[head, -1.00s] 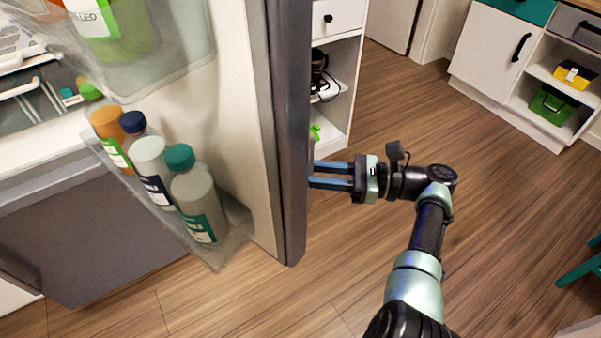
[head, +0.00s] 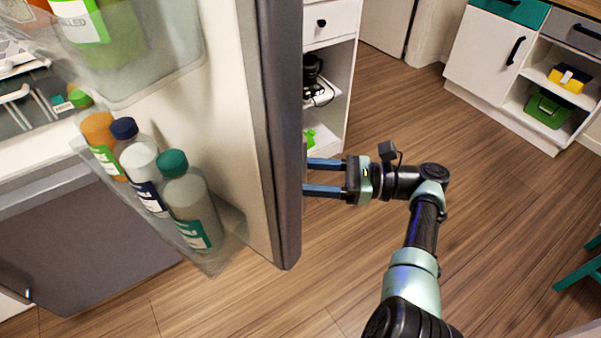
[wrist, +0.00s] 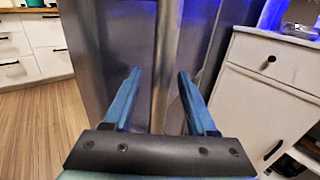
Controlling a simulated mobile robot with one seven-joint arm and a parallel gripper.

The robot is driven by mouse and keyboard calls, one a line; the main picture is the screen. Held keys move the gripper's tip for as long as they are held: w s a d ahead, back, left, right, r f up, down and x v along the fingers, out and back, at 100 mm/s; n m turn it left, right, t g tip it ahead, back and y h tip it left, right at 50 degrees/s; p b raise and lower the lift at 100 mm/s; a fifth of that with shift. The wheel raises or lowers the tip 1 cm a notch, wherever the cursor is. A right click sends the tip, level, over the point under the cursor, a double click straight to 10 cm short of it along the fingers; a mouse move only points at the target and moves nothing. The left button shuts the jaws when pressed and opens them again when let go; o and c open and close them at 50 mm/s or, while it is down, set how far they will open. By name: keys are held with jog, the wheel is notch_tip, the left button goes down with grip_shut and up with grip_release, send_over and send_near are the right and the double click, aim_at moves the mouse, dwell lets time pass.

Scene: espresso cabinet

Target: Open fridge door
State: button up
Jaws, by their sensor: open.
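The fridge door (head: 285,150) stands swung open in the head view, its inner side with shelves facing me. Part of the fridge interior shows behind it at the far left. My gripper (head: 308,177) is at the outer side of the door, with its two blue fingers apart; their tips reach the door's edge in the picture. In the wrist view, the grey outer face of the door fills the middle, and a vertical bar handle (wrist: 165,45) runs between the open fingers. I cannot tell whether the fingers touch the handle.
Door shelves hold several bottles, including one with a teal cap (head: 187,205). A white cabinet (head: 340,75) stands behind the door. Another white cabinet (head: 485,55) with open shelves is at the back right. A teal stool (head: 580,268) is at the right edge. Wooden floor between is clear.

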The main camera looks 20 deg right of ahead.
dwell(0.3)
jog(key=b+v, duration=1)
jog(key=v, duration=0.3)
jog(key=shift+b, duration=0.3)
dwell(0.5)
